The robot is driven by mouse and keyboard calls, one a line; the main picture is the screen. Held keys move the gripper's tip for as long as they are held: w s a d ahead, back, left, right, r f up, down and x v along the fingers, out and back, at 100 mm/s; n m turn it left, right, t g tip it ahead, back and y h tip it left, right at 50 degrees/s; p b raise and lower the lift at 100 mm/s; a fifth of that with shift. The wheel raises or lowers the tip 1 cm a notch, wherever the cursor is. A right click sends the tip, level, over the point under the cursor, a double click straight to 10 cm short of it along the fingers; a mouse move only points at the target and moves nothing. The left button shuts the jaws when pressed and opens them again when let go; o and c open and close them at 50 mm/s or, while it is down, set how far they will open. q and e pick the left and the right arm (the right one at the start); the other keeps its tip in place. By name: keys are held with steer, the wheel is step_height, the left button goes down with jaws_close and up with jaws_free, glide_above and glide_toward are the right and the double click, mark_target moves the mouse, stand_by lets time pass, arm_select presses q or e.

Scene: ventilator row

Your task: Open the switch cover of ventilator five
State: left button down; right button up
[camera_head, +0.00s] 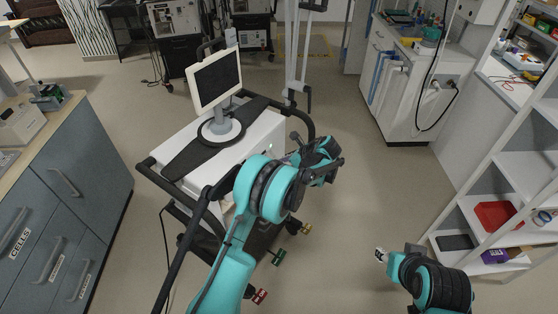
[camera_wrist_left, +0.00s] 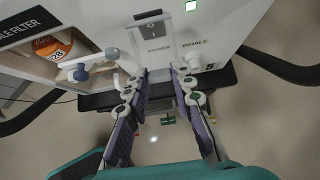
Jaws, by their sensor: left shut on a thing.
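The switch behind the cover is hidden. In the head view my left gripper (camera_head: 325,160) is at the cart's right end and hides the contact.
In the left wrist view, an open bay with an orange-and-white canister (camera_wrist_left: 55,48) and a white lever (camera_wrist_left: 85,72) lie left of the cover. Black handle rails (camera_head: 180,265) flank the cart. Grey drawers (camera_head: 70,190) stand left, white shelves (camera_head: 520,170) right.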

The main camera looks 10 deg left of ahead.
arm_select(q)
steer(key=r+g+h+p, duration=0.1)
steer(key=h, duration=0.2)
steer(key=r+g+h+p, duration=0.1)
steer(key=r+h+p, duration=0.1)
steer(key=r+g+h+p, duration=0.1)
steer(key=r+h+p, duration=0.1)
steer(key=h, duration=0.1)
steer(key=shift+w+a+r+h, duration=0.1)
steer(key=shift+a+r+h, duration=0.1)
steer(key=shift+a+h, duration=0.15)
steer(key=shift+w+a+r+g+h+p, duration=0.1)
steer(key=shift+a+r+g+h+p, duration=0.2)
steer(key=shift+h, duration=0.4)
steer(key=shift+w+a+r+g+h+p, duration=0.1)
steer(key=shift+a+r+g+h+p, duration=0.2)
steer(key=shift+h, duration=0.35)
steer(key=shift+d, duration=0.15)
steer(key=c, duration=1.3)
jaws_free()
